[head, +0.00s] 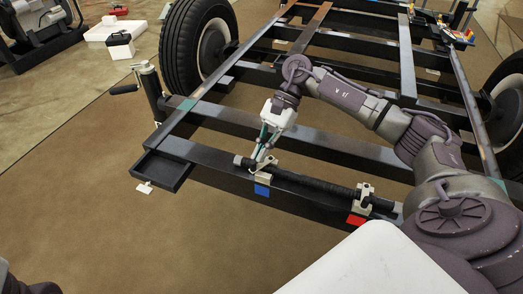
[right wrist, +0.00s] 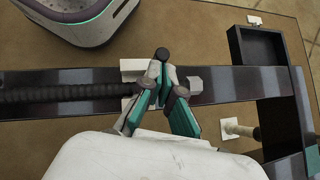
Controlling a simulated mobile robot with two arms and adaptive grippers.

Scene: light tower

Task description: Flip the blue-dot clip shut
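A blue mark (head: 262,190) is on the front face of the dark front beam (head: 215,182). The pale blue-dot clip (head: 264,176) sits just above it on the beam, partly hidden by my right gripper (head: 261,158). In the right wrist view, pale clip parts (right wrist: 131,103) show around the fingers. My right gripper (right wrist: 163,77) is over the clip with its fingertips drawn together. I cannot tell whether the clip's upper part is open. A black ribbed hose (head: 305,180) lies along the beam through the clip. My left gripper is not in view.
A second pale clip (head: 364,194) stands around the hose above a red mark (head: 356,219). A shallow black tray (head: 160,170) is at the beam's left end. A jack with a crank (head: 148,88) and a tyre (head: 190,45) stand behind it. The floor in front is clear.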

